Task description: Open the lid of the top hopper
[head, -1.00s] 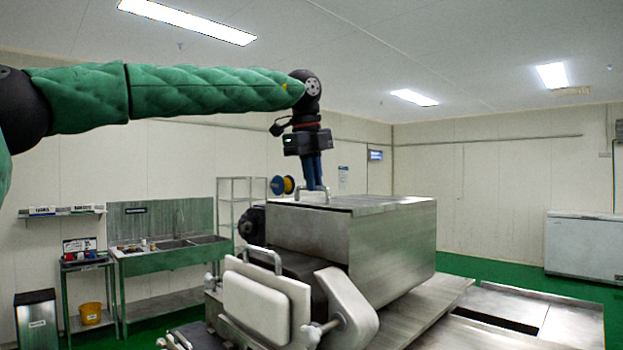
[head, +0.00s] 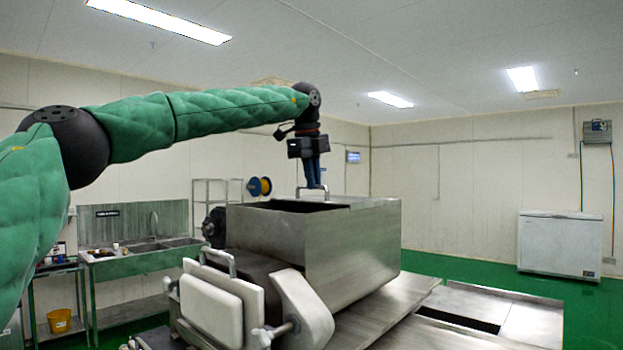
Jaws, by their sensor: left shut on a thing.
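The top hopper (head: 320,251) is a grey metal box on top of the machine. Its lid (head: 350,201) lies over the right part of the top, and a dark opening (head: 285,205) shows at the left part. The lid's upright handle (head: 300,193) stands near the lid's left edge. My left gripper (head: 314,186) points down from above and is shut on the handle, with its fingertips at the handle's top. My right gripper is not in view.
A white block with a metal handle (head: 212,300) and a grey lever part (head: 303,308) stand at the machine's front. A sink bench (head: 150,262) is at the left wall. A white chest freezer (head: 559,245) stands far right.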

